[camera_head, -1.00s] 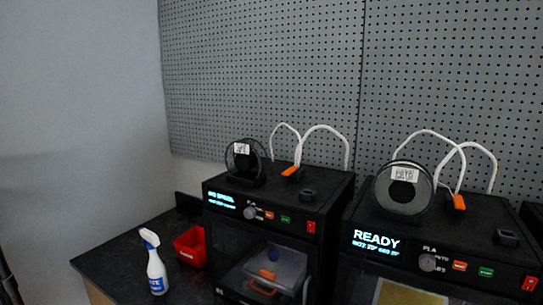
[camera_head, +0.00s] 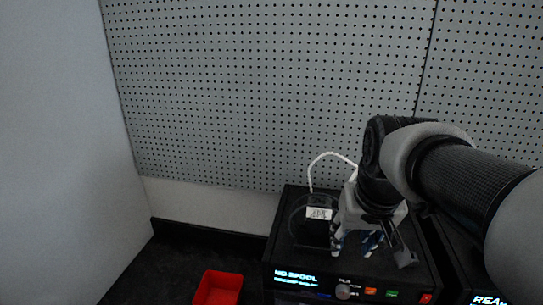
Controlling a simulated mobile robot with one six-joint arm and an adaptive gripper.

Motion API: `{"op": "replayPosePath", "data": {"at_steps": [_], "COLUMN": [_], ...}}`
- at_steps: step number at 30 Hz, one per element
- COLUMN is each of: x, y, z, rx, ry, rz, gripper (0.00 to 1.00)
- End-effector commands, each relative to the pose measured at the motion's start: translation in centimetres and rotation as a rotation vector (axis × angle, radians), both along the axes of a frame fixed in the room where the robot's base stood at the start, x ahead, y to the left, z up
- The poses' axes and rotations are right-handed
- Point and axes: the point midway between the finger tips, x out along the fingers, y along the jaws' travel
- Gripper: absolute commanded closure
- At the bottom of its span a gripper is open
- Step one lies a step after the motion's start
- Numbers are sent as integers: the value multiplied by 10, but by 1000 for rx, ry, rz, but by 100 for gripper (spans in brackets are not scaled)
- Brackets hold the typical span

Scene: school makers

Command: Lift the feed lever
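The left black 3D printer (camera_head: 288,262) stands below the pegboard, and its display reads "NO SPOOL". The orange feed lever on its top, visible in the earlier frame, is hidden now behind my gripper (camera_head: 355,246). My gripper points down over the printer's top, just right of the dark spool (camera_head: 312,226) with a white label. Its two fingers look spread apart with nothing seen between them. I cannot tell whether a finger touches the lever.
A red bin (camera_head: 219,287) sits on the dark counter (camera_head: 160,275) left of the printer. A white tube (camera_head: 325,157) arches behind the spool. A second printer's display (camera_head: 489,299) shows at the bottom right. The pegboard (camera_head: 270,90) stands behind.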

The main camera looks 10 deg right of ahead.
Motion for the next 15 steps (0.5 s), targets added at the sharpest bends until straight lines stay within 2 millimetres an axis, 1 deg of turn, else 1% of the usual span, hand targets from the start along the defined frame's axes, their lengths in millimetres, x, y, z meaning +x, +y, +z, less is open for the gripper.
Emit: {"op": "replayPosePath", "data": {"at_steps": [1,3,6,9,11,13,15], "x": [9,20,30,36,38,39,41], "y": [-14,-30,-55,-73,-80,-85,-88], "z": [29,48,71,85,90,92,90], "rx": [1,2,-1,-4,-5,-5,-6], "ry": [5,6,2,-1,-2,-2,-2], "rz": [-26,-55,-97,-124,-136,-143,-147], "gripper": [62,62,62,62,62,62,62]}}
